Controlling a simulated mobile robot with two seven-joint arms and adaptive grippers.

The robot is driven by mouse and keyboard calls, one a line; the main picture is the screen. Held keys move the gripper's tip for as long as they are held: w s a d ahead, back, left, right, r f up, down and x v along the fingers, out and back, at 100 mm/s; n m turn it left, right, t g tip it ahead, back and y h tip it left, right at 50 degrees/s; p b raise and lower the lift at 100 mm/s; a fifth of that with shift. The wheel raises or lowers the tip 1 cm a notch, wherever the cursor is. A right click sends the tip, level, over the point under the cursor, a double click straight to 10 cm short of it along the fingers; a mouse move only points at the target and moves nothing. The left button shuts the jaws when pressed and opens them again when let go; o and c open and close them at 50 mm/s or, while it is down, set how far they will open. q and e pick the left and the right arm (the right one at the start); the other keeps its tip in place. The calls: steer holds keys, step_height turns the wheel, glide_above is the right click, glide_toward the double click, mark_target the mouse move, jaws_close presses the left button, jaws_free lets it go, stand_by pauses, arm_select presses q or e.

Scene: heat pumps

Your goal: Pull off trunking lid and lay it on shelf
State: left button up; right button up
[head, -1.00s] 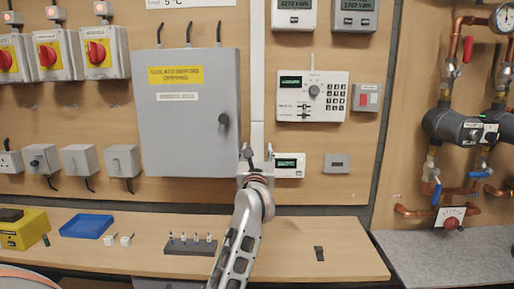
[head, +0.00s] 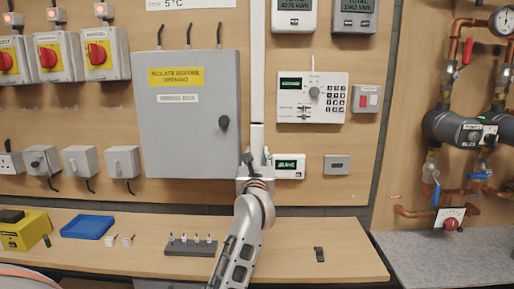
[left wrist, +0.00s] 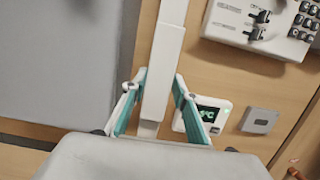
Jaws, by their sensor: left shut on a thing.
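The white trunking (head: 257,60) runs as a narrow vertical strip up the wooden wall, right of the grey cabinet. A joint shows across it, and the lower length is the trunking lid (head: 257,137). The lid also shows in the left wrist view (left wrist: 160,80), reaching down between the fingers. My left gripper (head: 256,160) is shut on the lid near its lower end, one finger on each side; the fingers show in the left wrist view (left wrist: 155,93). I cannot tell whether the lid is clear of its base. The wooden shelf (head: 300,235) lies below. My right gripper is out of view.
A grey cabinet (head: 190,110) stands left of the strip, and a small display box (head: 289,167) sits close on the right. On the shelf are a blue tray (head: 87,227), a dark rack (head: 190,246) and a small dark piece (head: 319,254). The shelf's right part is mostly bare.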

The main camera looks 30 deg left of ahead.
mark_target(257, 160)
arm_select(q)
steer(key=shift+r+p+v, duration=0.15)
steer(key=shift+p+v, duration=0.05)
steer(key=shift+v, duration=0.5)
steer(key=shift+r+p+v, duration=0.15)
steer(key=shift+v, duration=0.55)
steer(key=shift+r+p+v, duration=0.1)
steer(key=shift+p+v, duration=0.05)
steer(key=shift+v, duration=0.5)
steer(key=shift+r+p+v, duration=0.15)
steer(key=shift+v, duration=0.45)
steer(key=shift+w+d+f, duration=0.1)
steer(key=shift+d, duration=0.05)
